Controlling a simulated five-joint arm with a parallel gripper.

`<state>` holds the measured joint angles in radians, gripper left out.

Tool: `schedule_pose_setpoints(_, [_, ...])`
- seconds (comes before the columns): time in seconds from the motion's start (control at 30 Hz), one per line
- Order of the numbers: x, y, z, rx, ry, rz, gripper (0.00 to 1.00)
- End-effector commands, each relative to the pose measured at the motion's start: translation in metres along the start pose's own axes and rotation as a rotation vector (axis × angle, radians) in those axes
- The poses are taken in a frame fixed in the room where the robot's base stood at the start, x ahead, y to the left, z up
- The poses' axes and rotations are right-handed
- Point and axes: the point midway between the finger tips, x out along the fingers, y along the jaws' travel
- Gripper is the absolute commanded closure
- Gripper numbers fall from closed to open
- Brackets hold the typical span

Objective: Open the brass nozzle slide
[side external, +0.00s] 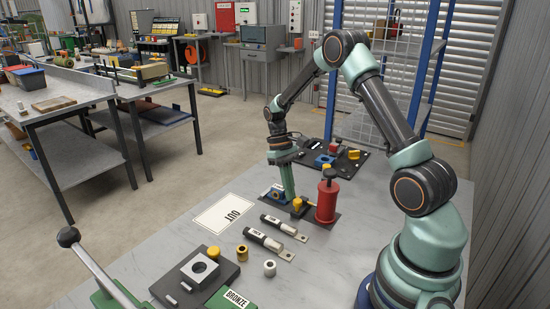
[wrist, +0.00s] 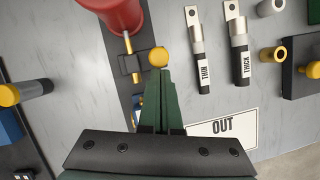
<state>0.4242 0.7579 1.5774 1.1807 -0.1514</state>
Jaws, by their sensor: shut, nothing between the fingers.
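A red cylinder with a dark top (side external: 327,200) stands on a dark plate. In the wrist view, the red body (wrist: 112,14) is at the top, with a thin brass nozzle (wrist: 128,43) pointing down from it toward a dark wire-like frame (wrist: 130,68). A yellow knob (wrist: 158,57) sits to the right of the nozzle; it also shows in the side view (side external: 297,203). My gripper (wrist: 161,74) is shut and empty, its fingertips right at the knob. In the side view my gripper (side external: 290,196) points down beside it. Whether they touch is unclear.
A white OUT card (side external: 224,214) lies to the left. THIN (wrist: 203,72) and THICK (wrist: 243,65) tools lie nearby. A blue block (side external: 274,191) is close behind my gripper. A dark board with blue and yellow parts (side external: 325,160) lies farther back.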

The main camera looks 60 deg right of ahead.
Motion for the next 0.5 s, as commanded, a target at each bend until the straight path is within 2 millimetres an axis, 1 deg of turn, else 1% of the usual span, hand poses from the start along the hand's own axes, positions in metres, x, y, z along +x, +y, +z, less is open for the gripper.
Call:
schedule_pose_setpoints(0.03, [0.0013,0.0004,0.0041,0.0,-0.003,-0.001,1.0])
schedule_pose_setpoints(0.1, [0.002,0.0007,0.006,0.0,-0.001,-0.002,1.0])
schedule_pose_setpoints(0.37, [0.002,0.0007,0.0057,0.0,-0.001,-0.002,1.0])
schedule_pose_setpoints(0.5, [-0.0045,0.0004,0.005,0.0,0.001,-0.001,1.0])
